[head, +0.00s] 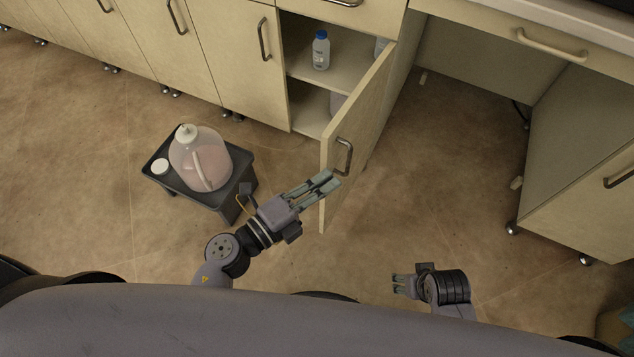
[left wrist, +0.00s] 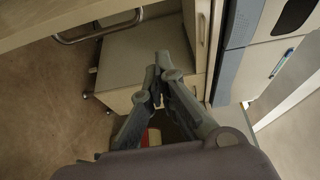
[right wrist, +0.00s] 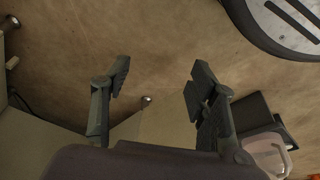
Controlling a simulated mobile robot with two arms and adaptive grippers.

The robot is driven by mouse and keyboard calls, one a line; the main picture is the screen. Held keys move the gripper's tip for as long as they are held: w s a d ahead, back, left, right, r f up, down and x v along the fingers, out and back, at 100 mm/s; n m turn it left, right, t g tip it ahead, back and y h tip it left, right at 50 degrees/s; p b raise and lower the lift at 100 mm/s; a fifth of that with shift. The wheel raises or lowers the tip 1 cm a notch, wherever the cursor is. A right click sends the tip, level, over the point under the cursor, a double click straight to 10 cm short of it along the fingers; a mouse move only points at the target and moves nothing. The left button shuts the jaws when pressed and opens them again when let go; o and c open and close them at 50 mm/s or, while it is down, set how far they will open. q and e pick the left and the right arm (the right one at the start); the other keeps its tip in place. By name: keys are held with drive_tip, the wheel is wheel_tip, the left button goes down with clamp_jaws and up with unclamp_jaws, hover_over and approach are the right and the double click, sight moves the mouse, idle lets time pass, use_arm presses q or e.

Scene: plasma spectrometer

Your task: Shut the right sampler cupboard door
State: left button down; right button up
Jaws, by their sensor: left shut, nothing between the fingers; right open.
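The right sampler cupboard door (head: 362,118) stands wide open in the head view, swung out towards me. The open cupboard shows a shelf (head: 345,70) with a blue-capped bottle (head: 321,50). My left gripper (head: 328,182) is shut and empty. Its fingertips overlap the door's free edge just below the handle; I cannot tell whether they touch. The left wrist view shows the closed fingers (left wrist: 160,72). My right gripper (head: 398,284) is open and empty, low over the floor right of the door; its spread fingers show in the right wrist view (right wrist: 160,82).
A dark stool (head: 232,192) carries a large jug (head: 208,160) and a white cap (head: 160,167), left of my left gripper. Closed cupboards (head: 150,50) line the back left. A drawer unit (head: 590,170) stands at the right. The floor between it and the door is clear.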

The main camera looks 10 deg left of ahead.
sight(331, 156)
use_arm(q)
drive_tip(key=shift+w+d+b, duration=0.2)
drive_tip(key=shift+w, duration=1.45)
drive_tip(key=shift+w+d+b, duration=0.2)
drive_tip(key=shift+w, duration=1.45)
use_arm(e)
drive_tip(key=shift+w+r, duration=0.15)
drive_tip(key=shift+r, duration=0.9)
use_arm(q)
drive_tip(key=shift+a, duration=0.15)
